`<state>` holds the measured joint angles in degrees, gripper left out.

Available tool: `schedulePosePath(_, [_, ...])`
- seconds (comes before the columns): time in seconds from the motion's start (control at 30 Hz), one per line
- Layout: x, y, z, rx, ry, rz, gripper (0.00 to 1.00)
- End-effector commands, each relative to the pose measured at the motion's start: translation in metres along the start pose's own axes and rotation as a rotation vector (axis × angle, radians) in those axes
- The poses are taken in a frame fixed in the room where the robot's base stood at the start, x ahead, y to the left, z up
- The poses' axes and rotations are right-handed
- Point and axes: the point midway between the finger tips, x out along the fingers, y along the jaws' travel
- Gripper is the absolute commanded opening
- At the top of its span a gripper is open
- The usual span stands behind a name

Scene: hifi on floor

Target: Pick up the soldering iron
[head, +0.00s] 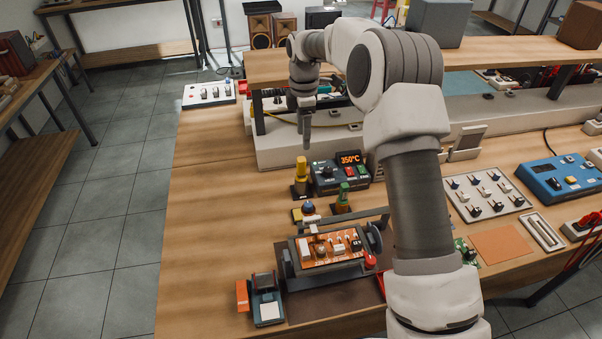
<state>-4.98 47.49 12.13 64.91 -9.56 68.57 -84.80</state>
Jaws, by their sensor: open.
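A soldering station (340,174) with a lit "350°C" display stands on the wooden bench (215,200). An upright yellow-handled tool (301,171) stands in a small dark holder just left of the station. I cannot tell for certain which of the two is the soldering iron. My gripper (307,145) points down, above and behind the yellow-handled tool, apart from it. It is open and looks empty, seen small and edge-on. My arm hides part of the bench to the right.
A clamped orange circuit board (326,246) sits in front on a dark mat. A small device (265,302) stands at its left. A raised shelf (262,70) runs behind my gripper. A panel of switches (488,194) lies at right. The bench's left side is clear.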

Motion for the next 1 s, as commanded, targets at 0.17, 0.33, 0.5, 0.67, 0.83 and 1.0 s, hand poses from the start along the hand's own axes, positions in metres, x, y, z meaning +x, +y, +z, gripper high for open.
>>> schedulePosePath(0.17, [0.041,-0.001,0.000,0.001,-0.001,-0.003,0.68])
schedulePosePath(0.33, [0.071,0.000,-0.001,0.001,0.000,-0.002,0.68])
schedulePosePath(0.5, [0.084,0.000,-0.001,0.001,-0.001,0.001,0.68])
schedulePosePath(0.67, [0.098,0.002,-0.002,0.001,-0.001,-0.001,0.68])
schedulePosePath(0.83, [0.123,0.005,-0.004,0.002,0.000,-0.002,0.68])
schedulePosePath(1.0, [0.136,0.006,-0.004,0.002,0.000,0.001,0.68])
